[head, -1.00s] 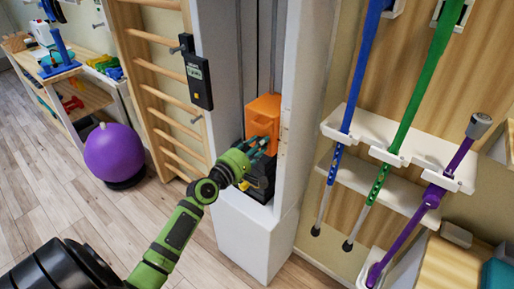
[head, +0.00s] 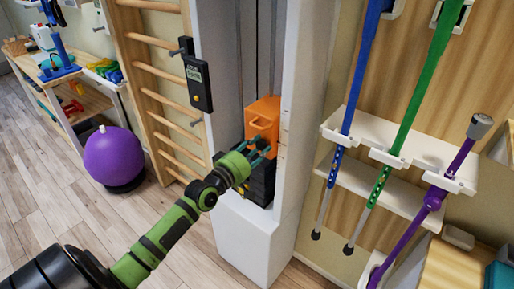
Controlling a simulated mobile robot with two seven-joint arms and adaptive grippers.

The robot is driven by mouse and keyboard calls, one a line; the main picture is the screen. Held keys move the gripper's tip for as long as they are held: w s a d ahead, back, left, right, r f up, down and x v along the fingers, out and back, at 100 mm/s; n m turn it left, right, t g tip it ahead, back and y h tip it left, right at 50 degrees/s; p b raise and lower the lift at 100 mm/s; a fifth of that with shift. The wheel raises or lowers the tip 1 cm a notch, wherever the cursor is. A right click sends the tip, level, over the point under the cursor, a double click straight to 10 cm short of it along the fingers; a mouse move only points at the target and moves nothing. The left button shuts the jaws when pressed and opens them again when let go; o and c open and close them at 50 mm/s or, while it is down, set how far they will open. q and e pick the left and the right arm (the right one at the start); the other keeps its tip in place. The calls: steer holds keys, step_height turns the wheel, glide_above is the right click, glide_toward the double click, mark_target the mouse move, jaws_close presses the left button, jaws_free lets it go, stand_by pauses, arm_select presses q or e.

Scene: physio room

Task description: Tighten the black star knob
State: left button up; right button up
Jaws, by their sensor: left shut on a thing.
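My left gripper (head: 262,148) reaches into the white frame of a weight machine (head: 221,208) from the lower left. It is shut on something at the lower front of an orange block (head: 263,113). The thing between its fingers is hidden by the gripper, so I cannot tell whether it is the black star knob. The orange block sits on top of a stack of black plates (head: 262,186) inside the frame. My right gripper is not in view.
Wooden wall bars (head: 155,70) and a black display box (head: 197,80) are left of the frame. To the right, a white rack (head: 360,175) holds blue, green and purple walking sticks.

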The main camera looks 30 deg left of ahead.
arm_select(q)
steer(key=m+p, duration=0.1)
steer(key=m, duration=0.7)
steer(key=m+p, duration=0.1)
steer(key=m, duration=0.8)
steer(key=f+m+p, duration=0.1)
steer(key=m, duration=0.7)
steer(key=shift+s+a+f, duration=0.1)
steer(key=shift+s+a, duration=0.05)
steer(key=shift+m, duration=0.4)
steer(key=o, duration=0.9)
steer(key=shift+o, duration=1.2)
steer(key=shift+a, duration=0.2)
steer(key=shift+r, duration=0.2)
